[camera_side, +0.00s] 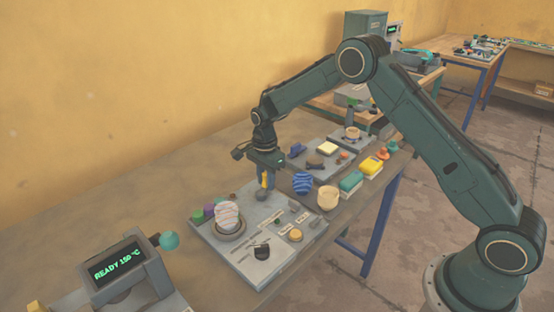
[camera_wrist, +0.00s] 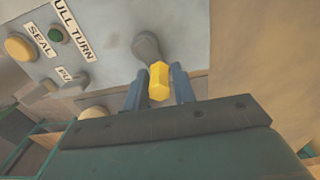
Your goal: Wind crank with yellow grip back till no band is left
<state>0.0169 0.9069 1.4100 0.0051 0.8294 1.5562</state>
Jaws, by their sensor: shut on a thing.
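The crank's yellow grip (camera_wrist: 159,82) stands between my gripper's two fingers (camera_wrist: 158,88) in the wrist view. My gripper (camera_side: 266,186) is shut on it above the far edge of the grey panel in the side view, where the yellow grip (camera_side: 264,180) shows as a small sliver. The crank's grey arm or hub (camera_wrist: 146,45) shows just beyond the grip. A striped, banded round piece (camera_side: 228,215) sits in a dark ring on the panel (camera_side: 250,266). I cannot tell how much band is on it.
The panel carries a yellow button (camera_side: 295,235), a dark knob (camera_side: 262,252) and labels, one reading "SEAL" (camera_wrist: 40,41). A blue striped ball (camera_side: 302,183) and a tan cup (camera_side: 328,197) stand to the right. A display (camera_side: 118,262) reads "READY 150 °C". The table's left back is clear.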

